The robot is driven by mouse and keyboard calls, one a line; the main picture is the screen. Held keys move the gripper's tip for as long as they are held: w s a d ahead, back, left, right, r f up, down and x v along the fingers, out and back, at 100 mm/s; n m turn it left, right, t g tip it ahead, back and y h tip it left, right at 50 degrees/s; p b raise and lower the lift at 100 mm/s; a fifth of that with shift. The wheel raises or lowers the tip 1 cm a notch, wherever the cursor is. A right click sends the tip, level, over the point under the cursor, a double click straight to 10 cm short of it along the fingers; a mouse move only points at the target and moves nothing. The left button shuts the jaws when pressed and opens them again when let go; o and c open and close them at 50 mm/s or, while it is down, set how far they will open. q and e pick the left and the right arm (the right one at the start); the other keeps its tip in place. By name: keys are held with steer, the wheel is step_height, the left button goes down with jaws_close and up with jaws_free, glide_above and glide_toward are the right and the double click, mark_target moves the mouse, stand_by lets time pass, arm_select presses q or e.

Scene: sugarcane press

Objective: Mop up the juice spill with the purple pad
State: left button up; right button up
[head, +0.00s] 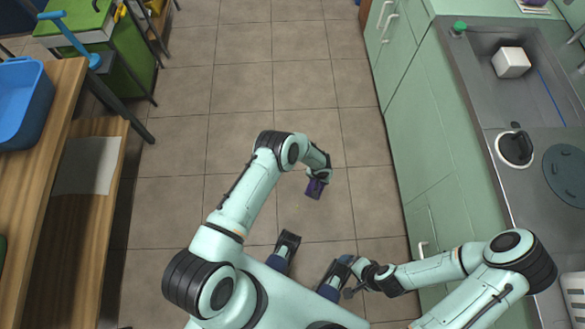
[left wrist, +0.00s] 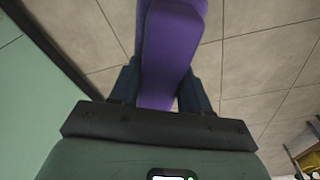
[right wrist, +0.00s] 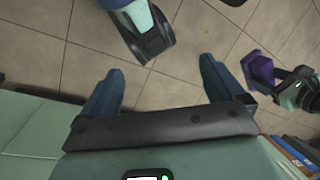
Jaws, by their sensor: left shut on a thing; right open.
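The purple pad (head: 314,189) is in my left gripper (head: 318,176), above the tiled floor in the middle of the head view. In the left wrist view the pad (left wrist: 170,45) sits between the two fingers of my left gripper (left wrist: 158,85), which are shut on it. The pad (right wrist: 258,68) also shows at the right of the right wrist view. My right gripper (head: 346,278) is low in the head view. In the right wrist view its fingers (right wrist: 157,78) are spread with nothing between them.
A green cabinet counter (head: 425,130) with a sink (head: 480,75) and a white block (head: 511,62) stands at the right. A wooden shelf unit (head: 58,125) with a blue bin (head: 22,105) stands at the left. The tiled floor (head: 245,85) between them is clear.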

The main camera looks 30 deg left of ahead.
arm_select(q)
steer(key=s+a+f+n+b, duration=0.2)
steer(key=f+b, duration=0.1)
steer(key=f, duration=0.7)
steer(key=s+a+f+n+b, duration=0.2)
steer(key=s+a+f+b, duration=0.1)
steer(key=f, duration=0.7)
steer(key=s+a+f+n+b, duration=0.2)
steer(key=a+f+b, duration=0.1)
steer(key=f, duration=0.7)
steer(key=shift+s+f+y+b, duration=0.2)
steer(key=shift+s+y+b, duration=0.2)
steer(key=shift+b, duration=0.45)
steer(key=shift+f+b, duration=0.4)
steer(key=shift+f, duration=0.05)
arm_select(e)
steer(key=w+d+f+t, duration=0.1)
steer(key=w+d+f, duration=0.1)
steer(key=w+f, duration=0.2)
steer(key=w+d+f+t+h, duration=0.1)
steer(key=w+f, duration=0.3)
steer(key=f, duration=0.5)
steer(key=shift+w+d+f+m+t+h, duration=0.15)
steer(key=shift+w+d+m+t+h, duration=0.2)
steer(key=shift+d, duration=0.45)
arm_select(q)
steer(key=shift+f+b, duration=0.8)
steer(key=shift+f, duration=0.2)
arm_select(e)
steer(key=shift+f, duration=0.95)
